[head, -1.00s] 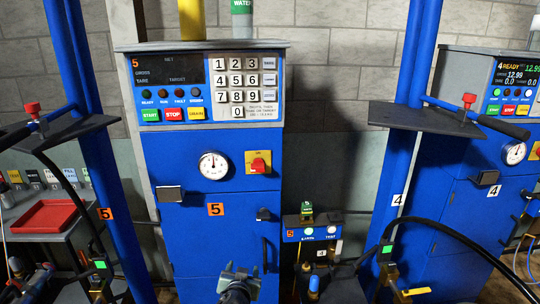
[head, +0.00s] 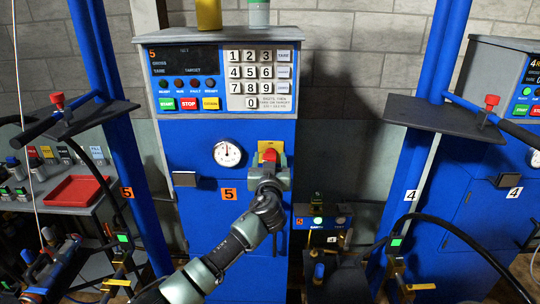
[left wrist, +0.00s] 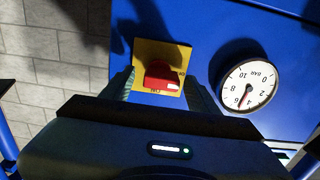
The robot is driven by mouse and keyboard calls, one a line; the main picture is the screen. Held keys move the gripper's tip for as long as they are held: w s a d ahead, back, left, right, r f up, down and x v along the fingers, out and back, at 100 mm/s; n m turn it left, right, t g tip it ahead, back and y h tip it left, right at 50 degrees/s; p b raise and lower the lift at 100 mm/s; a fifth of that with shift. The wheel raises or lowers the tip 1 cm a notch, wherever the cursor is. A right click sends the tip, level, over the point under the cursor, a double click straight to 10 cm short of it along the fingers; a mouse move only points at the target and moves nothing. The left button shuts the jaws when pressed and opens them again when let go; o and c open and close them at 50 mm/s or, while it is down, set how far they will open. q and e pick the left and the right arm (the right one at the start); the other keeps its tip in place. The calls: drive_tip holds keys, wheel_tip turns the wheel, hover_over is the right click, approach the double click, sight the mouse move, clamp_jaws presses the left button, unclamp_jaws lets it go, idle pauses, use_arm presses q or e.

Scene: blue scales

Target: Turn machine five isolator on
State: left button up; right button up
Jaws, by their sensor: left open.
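The machine five isolator is a red knob (head: 269,154) on a yellow plate (head: 279,146), on the blue front of the cabinet marked 5 (head: 228,194). My left gripper (head: 270,167) is in front of it and hides part of it. In the left wrist view the red knob (left wrist: 160,76), with a white mark at one end, sits between the open fingers (left wrist: 163,88) against the yellow plate (left wrist: 146,50). A gap shows on each side of the knob, and I cannot tell how deep the fingers reach. The machine's display (head: 183,58) is dark. My right gripper is not in view.
A round pressure gauge (head: 227,153) is close to the left of the isolator. A keypad (head: 260,78) and coloured buttons (head: 188,104) are above. A grey shelf (head: 445,118) and blue post stand to the right. A red tray (head: 77,191) is at the left.

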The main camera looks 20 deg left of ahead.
use_arm(q)
drive_tip(key=shift+w+a, duration=0.15)
drive_tip(key=shift+w, duration=0.3)
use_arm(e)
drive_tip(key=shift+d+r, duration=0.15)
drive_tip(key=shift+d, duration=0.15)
use_arm(q)
clamp_jaws()
